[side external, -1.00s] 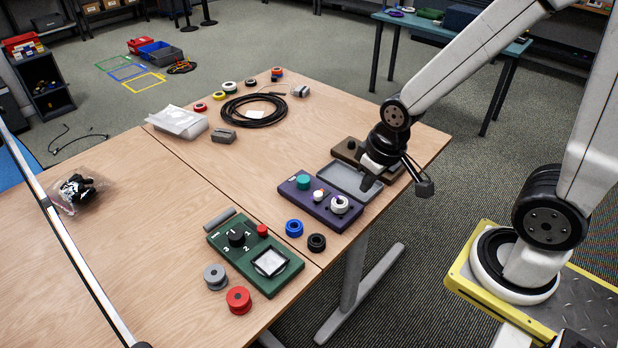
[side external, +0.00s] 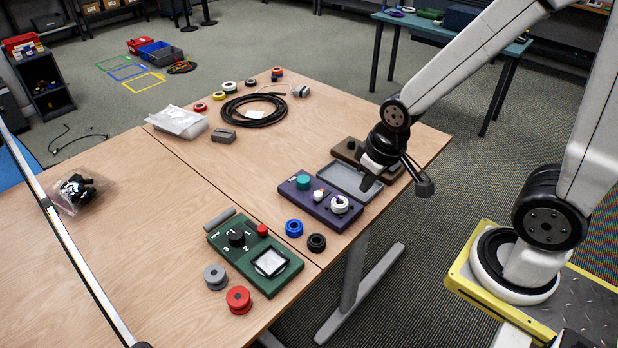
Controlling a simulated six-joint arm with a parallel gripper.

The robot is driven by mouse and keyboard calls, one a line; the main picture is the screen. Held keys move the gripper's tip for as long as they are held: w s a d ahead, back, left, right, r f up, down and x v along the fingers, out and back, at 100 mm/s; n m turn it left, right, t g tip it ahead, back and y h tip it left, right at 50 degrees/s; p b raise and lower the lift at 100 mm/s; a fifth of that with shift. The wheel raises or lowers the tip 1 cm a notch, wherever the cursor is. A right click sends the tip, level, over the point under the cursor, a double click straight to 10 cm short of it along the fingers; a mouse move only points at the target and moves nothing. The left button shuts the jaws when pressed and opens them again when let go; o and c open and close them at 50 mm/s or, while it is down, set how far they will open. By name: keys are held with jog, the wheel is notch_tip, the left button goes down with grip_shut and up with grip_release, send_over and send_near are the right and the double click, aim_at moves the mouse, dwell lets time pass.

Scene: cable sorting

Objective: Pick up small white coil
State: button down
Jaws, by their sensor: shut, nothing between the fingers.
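A small white coil (side external: 340,204) with a dark centre sits at the near right end of a purple box (side external: 318,213). Another small white ring or coil (side external: 229,87) lies at the back of the table among coloured rolls. My gripper (side external: 368,184) points down over the grey tray beside the purple box, right of and slightly behind the nearer white coil. It is shut and empty, apart from both coils. Its fingertips are small and dark in this view.
The purple box also carries a teal knob (side external: 303,182) and a small white knob (side external: 318,195). A grey tray (side external: 345,175) and brown box (side external: 349,147) stand behind. Blue (side external: 294,228) and black (side external: 316,242) coils lie in front. A green box (side external: 258,262) stands front left.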

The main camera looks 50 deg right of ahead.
grip_release()
dwell(0.4)
jog(key=m+t+y, duration=0.5)
jog(key=m+y, duration=0.6)
jog(key=m, duration=1.4)
send_near(344, 201)
jog(key=x, duration=0.3)
jog(key=shift+a+r, duration=0.1)
jog(key=shift+a, duration=0.5)
jog(key=shift+w+d+f+m+t, duration=0.1)
jog(key=shift+d+f+m+t, duration=0.2)
jog(key=shift+d+t, duration=0.1)
jog(key=shift+x, duration=3.9)
